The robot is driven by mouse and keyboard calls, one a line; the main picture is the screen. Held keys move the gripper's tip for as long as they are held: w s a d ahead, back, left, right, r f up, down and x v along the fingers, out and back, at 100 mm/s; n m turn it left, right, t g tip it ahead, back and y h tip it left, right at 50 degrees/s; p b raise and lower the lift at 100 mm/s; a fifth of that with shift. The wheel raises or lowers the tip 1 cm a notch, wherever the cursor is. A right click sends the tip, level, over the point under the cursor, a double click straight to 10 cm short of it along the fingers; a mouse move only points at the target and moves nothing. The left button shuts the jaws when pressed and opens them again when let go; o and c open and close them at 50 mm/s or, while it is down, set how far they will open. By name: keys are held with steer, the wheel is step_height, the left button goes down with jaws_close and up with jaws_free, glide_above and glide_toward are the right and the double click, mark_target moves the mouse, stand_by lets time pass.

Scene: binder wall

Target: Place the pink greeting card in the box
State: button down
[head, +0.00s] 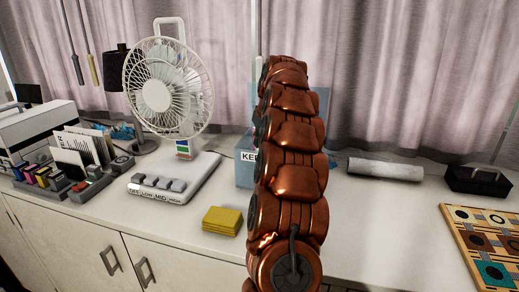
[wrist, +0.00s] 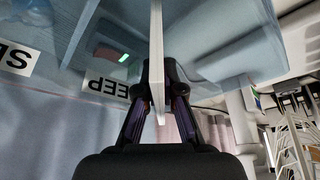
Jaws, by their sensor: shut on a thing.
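My gripper (wrist: 158,82) shows in the wrist view, shut on a thin pale card (wrist: 156,35) seen edge-on. The card looks whitish from this side, and its pink face does not show. A translucent blue box (wrist: 210,70) with a KEEP label lies close around the card and fingertips in the wrist view. I cannot tell whether the card's edge is inside a compartment or above it. In the head view the box (head: 244,174) is mostly hidden behind my copper-coloured arm, and my gripper is hidden there too.
A white fan (head: 168,95) stands left of the box. A yellow pad (head: 222,220) lies on the white counter (head: 180,225) in front. Card holders (head: 80,150) stand far left. A white roll (head: 385,168), black tray (head: 478,181) and patterned board (head: 485,245) are right.

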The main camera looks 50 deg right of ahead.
steer(key=shift+f+p, duration=0.3)
steer(key=shift+f, duration=1.35)
steer(key=shift+f, duration=0.15)
steer(key=c, duration=1.3)
jaws_free()
steer(key=b+v, duration=0.2)
steer(key=v, duration=1)
steer(key=shift+a, duration=0.1)
